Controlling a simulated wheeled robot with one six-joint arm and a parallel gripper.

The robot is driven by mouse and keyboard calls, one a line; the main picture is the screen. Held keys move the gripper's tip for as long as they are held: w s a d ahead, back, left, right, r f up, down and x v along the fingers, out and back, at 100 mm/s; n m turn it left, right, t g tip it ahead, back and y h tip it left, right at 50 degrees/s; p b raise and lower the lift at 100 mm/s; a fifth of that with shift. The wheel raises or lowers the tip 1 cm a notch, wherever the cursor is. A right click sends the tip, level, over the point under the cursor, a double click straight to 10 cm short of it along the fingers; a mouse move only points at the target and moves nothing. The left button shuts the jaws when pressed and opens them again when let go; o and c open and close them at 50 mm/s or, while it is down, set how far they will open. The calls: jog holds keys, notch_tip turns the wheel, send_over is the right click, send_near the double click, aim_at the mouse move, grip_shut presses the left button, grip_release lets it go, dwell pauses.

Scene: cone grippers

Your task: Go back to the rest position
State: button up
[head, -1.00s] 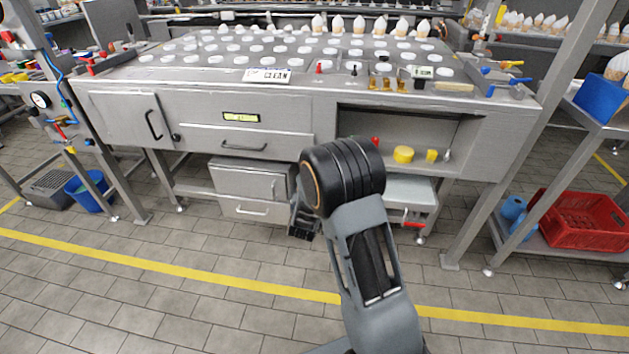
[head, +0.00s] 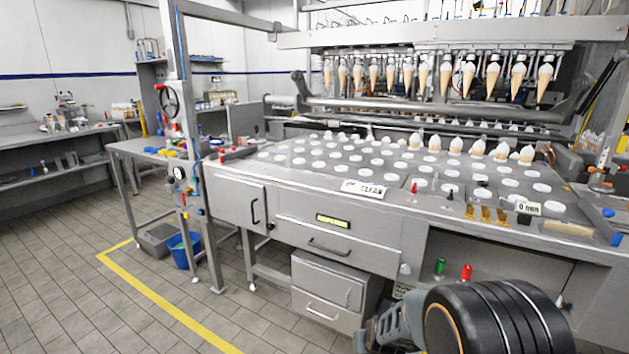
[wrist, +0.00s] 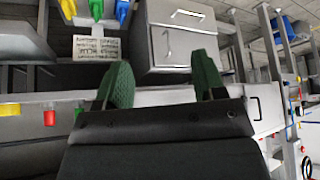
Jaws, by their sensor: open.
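My gripper (wrist: 163,78) shows in the wrist view with its two green fingers spread wide apart. Nothing is between them. In the head view my arm is at the lower right, in front of the grey machine table (head: 360,234). Its large black joint hides most of what lies behind it.
A blue bucket (head: 184,250) stands at left.

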jog(key=s+r+g+p, duration=0.1)
jog(key=s+r+p, duration=0.5)
jog(key=r, duration=0.6)
jog(key=s+d+r+p, duration=0.1)
jog(key=s+r+p, duration=0.5)
jog(key=r, duration=0.6)
jog(key=s+r+g+p, duration=0.1)
jog(key=s+r+p, duration=0.5)
jog(key=r, duration=0.6)
jog(key=shift+d+r+g, duration=0.3)
jog(key=shift+d, duration=0.05)
